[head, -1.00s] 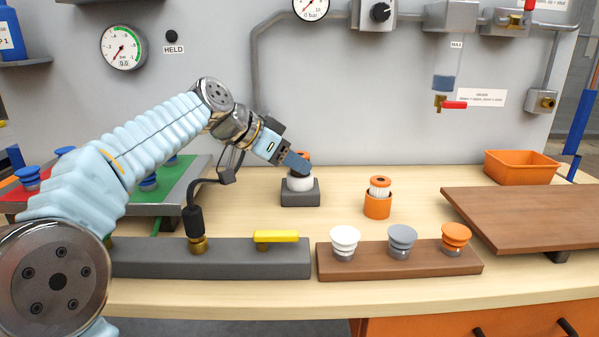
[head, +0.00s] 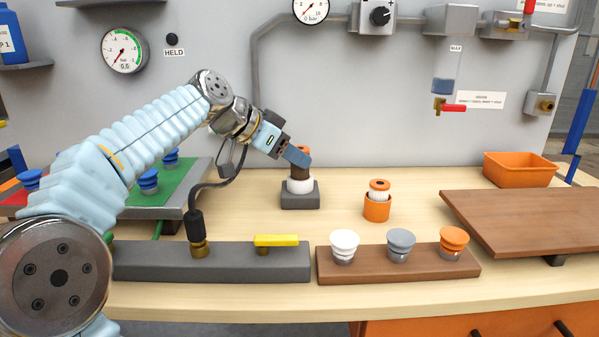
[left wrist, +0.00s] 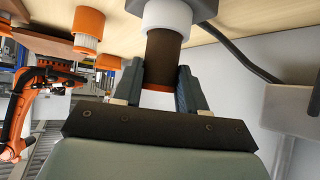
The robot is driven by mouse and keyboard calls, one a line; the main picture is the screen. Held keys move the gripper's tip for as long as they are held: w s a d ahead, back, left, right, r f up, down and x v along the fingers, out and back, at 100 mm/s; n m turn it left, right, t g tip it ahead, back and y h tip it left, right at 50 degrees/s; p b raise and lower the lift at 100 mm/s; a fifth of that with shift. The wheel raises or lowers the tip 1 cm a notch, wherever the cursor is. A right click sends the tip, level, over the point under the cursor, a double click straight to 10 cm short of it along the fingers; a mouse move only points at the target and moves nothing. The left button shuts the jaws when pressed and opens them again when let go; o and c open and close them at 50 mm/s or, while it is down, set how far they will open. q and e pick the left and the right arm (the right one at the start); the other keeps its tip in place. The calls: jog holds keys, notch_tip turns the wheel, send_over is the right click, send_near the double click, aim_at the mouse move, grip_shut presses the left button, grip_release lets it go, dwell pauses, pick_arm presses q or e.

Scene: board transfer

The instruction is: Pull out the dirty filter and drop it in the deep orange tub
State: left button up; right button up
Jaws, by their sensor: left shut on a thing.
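My left gripper (head: 298,157) is shut on the dirty filter, a dark brown cylinder (head: 299,171) with an orange cap. The filter stands upright, its brown body showing above the white collar (head: 299,186) of a dark grey block (head: 300,200). Its lower end is hidden in or behind the collar. In the left wrist view the brown filter (left wrist: 164,58) sits between both fingers (left wrist: 160,88), with the white collar beyond it. An orange tub (head: 519,174) stands at the back right of the bench; its inside looks empty. My right gripper is not in view.
A white filter with an orange cap (head: 379,192) stands in an orange cup (head: 377,209) right of the block. In front are a brown strip with three knobs (head: 398,267) and a grey bar with a yellow handle (head: 276,240). A brown board (head: 530,208) lies before the tub.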

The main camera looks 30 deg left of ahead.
pick_arm(q)
jog(key=shift+r, duration=0.75)
jog(key=shift+c, duration=0.5)
jog(key=shift+r, duration=0.25)
jog(key=shift+r, duration=0.1)
jog(key=shift+r, duration=2.15)
